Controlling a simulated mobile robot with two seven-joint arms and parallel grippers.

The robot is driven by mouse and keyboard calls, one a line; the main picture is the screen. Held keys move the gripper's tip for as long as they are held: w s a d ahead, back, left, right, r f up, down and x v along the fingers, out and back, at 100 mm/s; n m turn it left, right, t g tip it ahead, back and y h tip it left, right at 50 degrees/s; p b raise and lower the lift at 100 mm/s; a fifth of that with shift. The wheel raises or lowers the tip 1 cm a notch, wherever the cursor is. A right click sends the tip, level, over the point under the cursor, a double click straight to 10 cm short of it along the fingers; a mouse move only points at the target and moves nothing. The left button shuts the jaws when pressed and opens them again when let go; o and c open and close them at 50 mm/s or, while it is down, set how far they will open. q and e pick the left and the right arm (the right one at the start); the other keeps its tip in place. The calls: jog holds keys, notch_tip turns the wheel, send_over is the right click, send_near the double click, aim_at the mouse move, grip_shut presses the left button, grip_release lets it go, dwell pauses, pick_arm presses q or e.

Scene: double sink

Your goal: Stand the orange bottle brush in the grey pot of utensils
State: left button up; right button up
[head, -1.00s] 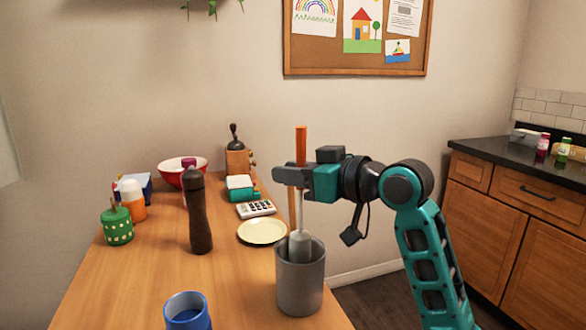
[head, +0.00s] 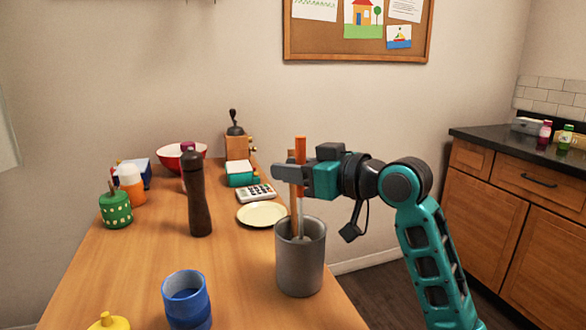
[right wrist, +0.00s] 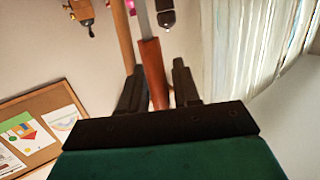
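The orange bottle brush (head: 300,150) stands nearly upright in the grey pot (head: 300,268), its bristle end hidden inside. A wooden utensil handle (head: 293,197) rises beside it. My right gripper (head: 290,176) is above the pot around the brush's handle. In the right wrist view the orange handle (right wrist: 152,65) lies between the two fingers (right wrist: 158,88), with a visible gap on the right side, so the fingers look slightly open. The wooden handle (right wrist: 122,38) passes just left of it there. My left gripper is not in view.
On the wooden counter (head: 130,270) left of the pot are a blue cup (head: 188,305), a dark pepper mill (head: 197,200) and a cream plate (head: 261,214). A yellow object (head: 108,322) shows at the bottom edge. A calculator (head: 256,193) lies behind the plate.

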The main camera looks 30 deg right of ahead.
jog(key=o, duration=0.4)
jog(key=shift+s, duration=0.1)
jog(key=v, duration=1.2)
jog(key=shift+s+d+r, duration=0.1)
jog(key=shift+s+r, duration=0.05)
jog(key=shift+s, duration=0.2)
dwell(0.4)
